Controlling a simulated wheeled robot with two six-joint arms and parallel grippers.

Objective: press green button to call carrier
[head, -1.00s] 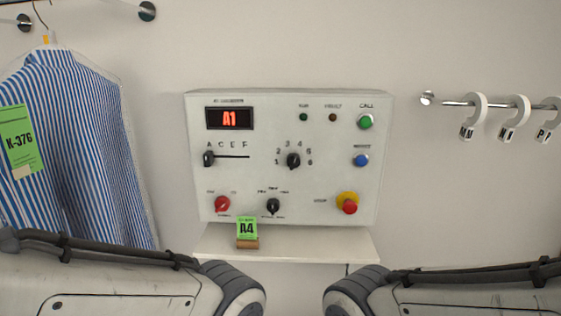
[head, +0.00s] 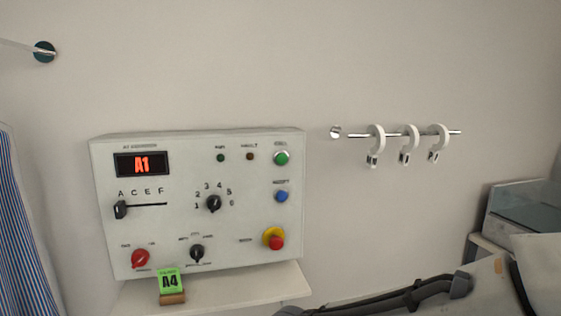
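The green button (head: 282,158) sits at the upper right of the white control panel (head: 250,215), under a small label that read CALL in the earlier frame. The panel's display (head: 141,163) shows A1 in red. A green card (head: 170,281) marked A4 stands in a brown holder on the shelf below the panel. No carrier can be made out. Part of my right arm shows at the lower right, but neither gripper is in view.
A blue button (head: 281,196) and a red stop knob on yellow (head: 274,239) lie below the green button. Knobs and a slider fill the rest. A rail (head: 393,134) with white hooks is at right. A striped shirt (head: 22,240) hangs at left. A shelf (head: 285,281) juts out below.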

